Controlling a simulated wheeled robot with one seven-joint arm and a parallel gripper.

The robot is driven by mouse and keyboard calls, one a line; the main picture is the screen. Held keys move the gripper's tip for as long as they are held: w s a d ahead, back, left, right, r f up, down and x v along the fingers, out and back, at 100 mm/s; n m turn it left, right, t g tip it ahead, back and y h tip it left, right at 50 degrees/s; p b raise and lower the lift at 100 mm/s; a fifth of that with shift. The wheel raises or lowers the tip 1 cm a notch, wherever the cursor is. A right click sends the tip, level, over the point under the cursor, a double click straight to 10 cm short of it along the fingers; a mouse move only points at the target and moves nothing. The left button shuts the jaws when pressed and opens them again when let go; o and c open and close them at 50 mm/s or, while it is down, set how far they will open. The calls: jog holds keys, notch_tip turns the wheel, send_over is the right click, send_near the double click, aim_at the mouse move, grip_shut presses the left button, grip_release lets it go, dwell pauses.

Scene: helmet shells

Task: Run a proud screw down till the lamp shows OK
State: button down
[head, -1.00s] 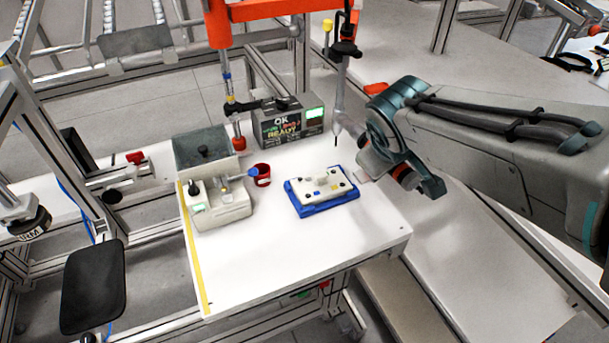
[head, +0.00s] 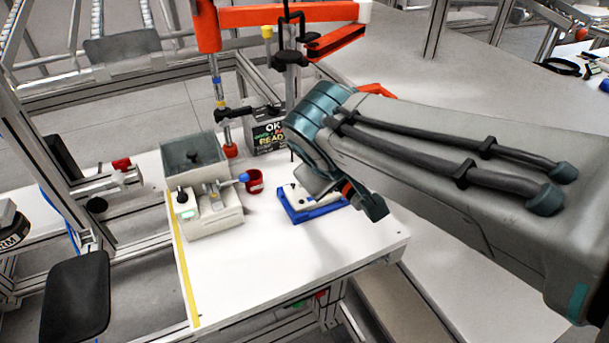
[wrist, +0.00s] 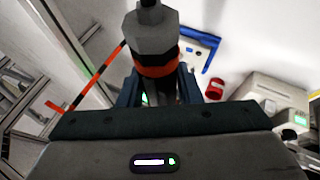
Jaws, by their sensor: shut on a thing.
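In the head view the gripper is mostly hidden by my arm. The thin bit (head: 291,155) points down, apparently above or behind the pale workpiece (head: 296,194); contact cannot be told. The workpiece sits in a blue fixture (head: 318,212), partly covered by my arm; its screws are too small to judge. The lamp box (head: 268,137) shows OK and READY lettering.
A red cup (head: 254,181) and a beige device (head: 213,215) stand left of the fixture, with a grey bin (head: 194,155) behind. An orange overhead arm (head: 280,14) spans the back. The front of the white table (head: 270,265) is clear.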

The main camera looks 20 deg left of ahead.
jog(key=shift+f, duration=0.45)
jog(key=shift+f+b, duration=2)
jog(key=shift+b, duration=0.05)
jog(key=shift+f, duration=0.1)
jog(key=shift+f+b, duration=0.75)
jog(key=shift+b, duration=0.05)
jog(key=shift+f+b, duration=0.9)
dwell(1.3)
jog(key=shift+r+p, duration=2.35)
jog(key=shift+r, duration=0.85)
